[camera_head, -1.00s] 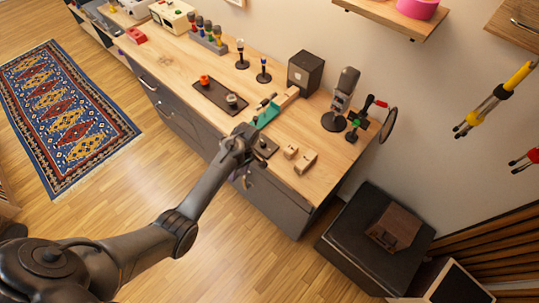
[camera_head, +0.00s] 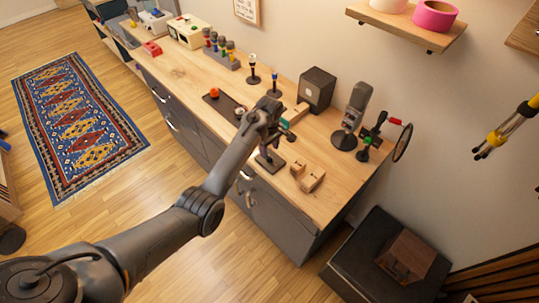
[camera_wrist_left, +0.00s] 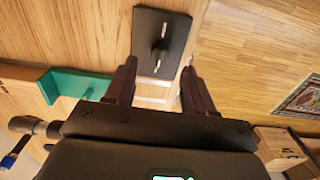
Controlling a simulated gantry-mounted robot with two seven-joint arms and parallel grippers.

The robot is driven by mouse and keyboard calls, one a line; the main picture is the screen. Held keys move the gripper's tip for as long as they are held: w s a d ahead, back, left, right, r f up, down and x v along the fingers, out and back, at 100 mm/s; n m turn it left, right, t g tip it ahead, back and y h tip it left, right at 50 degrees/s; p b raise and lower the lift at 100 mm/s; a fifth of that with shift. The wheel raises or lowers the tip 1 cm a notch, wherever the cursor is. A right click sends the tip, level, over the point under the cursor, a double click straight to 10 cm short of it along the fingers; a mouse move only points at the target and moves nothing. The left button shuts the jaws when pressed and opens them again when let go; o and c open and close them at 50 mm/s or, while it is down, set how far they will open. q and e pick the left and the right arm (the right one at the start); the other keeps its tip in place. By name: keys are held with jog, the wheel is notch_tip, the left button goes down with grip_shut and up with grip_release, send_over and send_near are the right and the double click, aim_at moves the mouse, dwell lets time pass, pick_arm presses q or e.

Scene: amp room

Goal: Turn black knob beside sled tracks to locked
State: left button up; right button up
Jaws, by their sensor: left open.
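The black knob (camera_wrist_left: 160,48) stands on a dark rectangular plate (camera_wrist_left: 152,15) on the wooden worktop, seen from above in the left wrist view. The plate shows near the front edge in the head view (camera_head: 272,165). My left gripper (camera_wrist_left: 160,68) is open and empty, its two fingers apart, pointing toward the plate. Two pale metal strips (camera_wrist_left: 154,91) lie between the fingers; I cannot tell whether they are the sled tracks. In the head view the gripper (camera_head: 266,143) is over the plate and partly hides the knob. My right gripper is not in view.
A teal bracket (camera_wrist_left: 72,84) is beside the plate. Wooden blocks (camera_head: 312,178) stand to its right, and a dark tray (camera_head: 221,103) to its left. A microphone (camera_head: 352,110) and a black box (camera_head: 316,88) are behind.

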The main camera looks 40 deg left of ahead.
aim_at(269, 156)
pick_arm(q)
jog(key=shift+f, duration=2.2)
jog(key=shift+c, duration=0.3)
grip_shut()
